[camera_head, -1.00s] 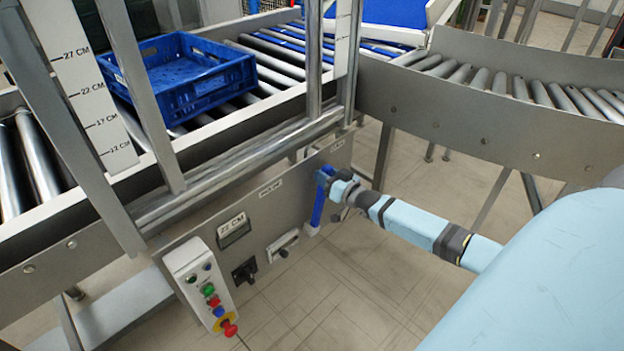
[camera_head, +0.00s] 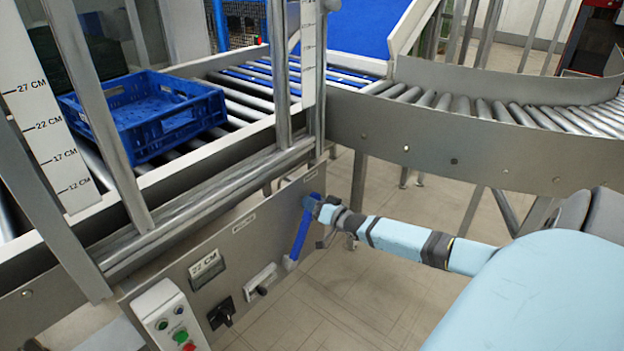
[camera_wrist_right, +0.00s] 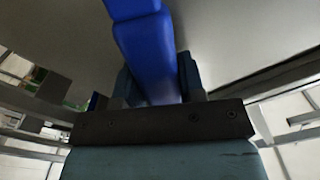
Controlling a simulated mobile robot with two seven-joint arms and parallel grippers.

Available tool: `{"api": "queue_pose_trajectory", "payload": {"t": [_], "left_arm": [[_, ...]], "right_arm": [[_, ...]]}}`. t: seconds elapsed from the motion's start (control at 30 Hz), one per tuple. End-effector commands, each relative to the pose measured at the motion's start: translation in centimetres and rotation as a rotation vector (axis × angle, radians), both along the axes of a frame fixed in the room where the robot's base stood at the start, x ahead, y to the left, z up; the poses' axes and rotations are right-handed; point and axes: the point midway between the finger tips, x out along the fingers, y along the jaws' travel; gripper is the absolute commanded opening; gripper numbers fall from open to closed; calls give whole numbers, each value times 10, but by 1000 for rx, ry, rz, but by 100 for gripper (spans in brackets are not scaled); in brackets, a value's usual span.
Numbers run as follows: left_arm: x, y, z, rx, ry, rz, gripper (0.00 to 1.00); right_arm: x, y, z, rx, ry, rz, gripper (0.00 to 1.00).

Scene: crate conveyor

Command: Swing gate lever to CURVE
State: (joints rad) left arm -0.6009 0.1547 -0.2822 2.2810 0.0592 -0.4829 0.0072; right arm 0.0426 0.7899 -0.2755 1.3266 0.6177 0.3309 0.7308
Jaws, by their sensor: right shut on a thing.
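The blue gate lever (camera_head: 301,232) is on the grey side panel below the conveyor. It tilts, its upper end to the right of its lower end in the head view. My right gripper (camera_head: 313,205) is shut on the lever near its upper end. In the right wrist view the blue lever (camera_wrist_right: 148,55) runs up between the two fingers of my right gripper (camera_wrist_right: 155,80). The small label above the lever is too small to read. My left gripper is not in view.
A blue crate (camera_head: 205,106) sits on the rollers behind the height-scale frame. A curved roller conveyor (camera_head: 450,145) runs off to the right. The panel also carries a 22 CM display (camera_head: 206,265), a black knob (camera_head: 221,312), a slider (camera_head: 261,280) and a button box (camera_head: 168,318).

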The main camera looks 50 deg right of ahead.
Motion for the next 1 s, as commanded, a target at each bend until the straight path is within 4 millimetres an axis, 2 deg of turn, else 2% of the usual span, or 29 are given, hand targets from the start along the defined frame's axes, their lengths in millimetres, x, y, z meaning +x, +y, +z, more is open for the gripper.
{"api": "queue_pose_trajectory", "payload": {"t": [0.07, 0.1, 0.2, 0.57, 0.77, 1.0], "left_arm": [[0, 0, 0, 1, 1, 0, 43], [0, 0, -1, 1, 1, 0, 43], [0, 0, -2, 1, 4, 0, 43], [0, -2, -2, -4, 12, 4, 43], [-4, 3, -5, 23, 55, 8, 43], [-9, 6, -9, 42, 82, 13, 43]], "right_arm": [[0, -3, -1, 7, 3, -6, 0], [0, -3, -1, 6, 3, -6, 43], [0, -2, -1, 5, 3, -4, 62], [-6, -2, 0, 3, 3, -3, 62], [-36, -4, 1, 2, 5, -3, 62], [-87, -8, 1, 2, 7, -3, 62]]}}
